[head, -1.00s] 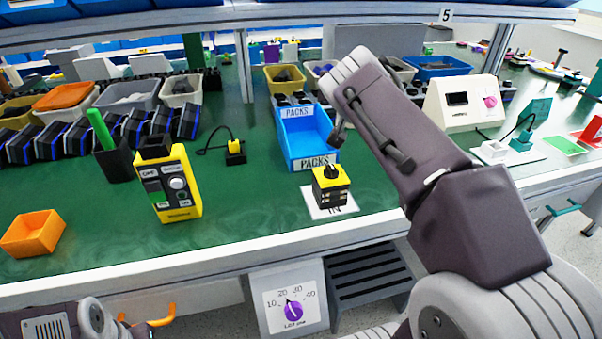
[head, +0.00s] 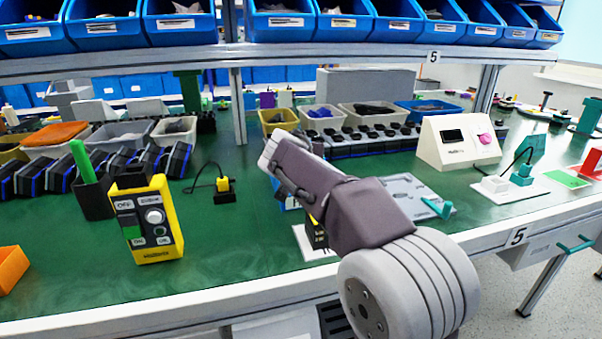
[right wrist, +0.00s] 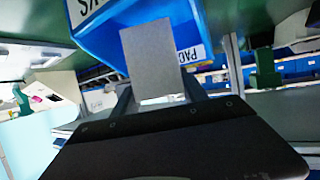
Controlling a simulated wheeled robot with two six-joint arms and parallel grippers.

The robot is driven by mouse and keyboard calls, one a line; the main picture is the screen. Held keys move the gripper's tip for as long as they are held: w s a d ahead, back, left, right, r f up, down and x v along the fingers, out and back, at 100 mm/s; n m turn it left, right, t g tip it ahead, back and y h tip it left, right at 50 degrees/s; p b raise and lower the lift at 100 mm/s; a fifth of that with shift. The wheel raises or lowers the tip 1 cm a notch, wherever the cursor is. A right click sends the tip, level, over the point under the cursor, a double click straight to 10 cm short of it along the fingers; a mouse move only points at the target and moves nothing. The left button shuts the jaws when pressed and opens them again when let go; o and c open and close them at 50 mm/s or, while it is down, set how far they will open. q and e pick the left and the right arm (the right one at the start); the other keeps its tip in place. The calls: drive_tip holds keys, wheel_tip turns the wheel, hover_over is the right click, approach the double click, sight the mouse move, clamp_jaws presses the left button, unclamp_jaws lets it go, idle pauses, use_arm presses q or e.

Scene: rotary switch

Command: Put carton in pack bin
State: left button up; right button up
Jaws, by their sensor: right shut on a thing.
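My right gripper (right wrist: 158,95) is shut on a plain grey block in the right wrist view, seemingly the carton (right wrist: 152,55). The blue pack bin (right wrist: 95,35) is just beyond it, with its PACKS label (right wrist: 190,54) in sight. From this angle I cannot tell whether the carton is over the bin or in front of it. In the head view my right arm hides the gripper, the carton and most of the bin (head: 292,204). My left gripper is out of view.
A black and yellow switch (head: 316,236) is partly hidden by my arm, at a white sheet (head: 309,246). A yellow tester (head: 147,220) and an orange tray (head: 10,268) stand to the left. A cream meter box (head: 455,142) stands at the right. Green table is clear in front.

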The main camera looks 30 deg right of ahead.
drive_tip(key=shift+w+f, duration=0.1)
drive_tip(key=shift+w, duration=0.1)
wheel_tip(320, 180, down, 4)
drive_tip(key=b, duration=0.2)
drive_tip(key=shift+f+b, duration=0.15)
drive_tip(key=shift+b, duration=0.25)
drive_tip(key=o, duration=1.2)
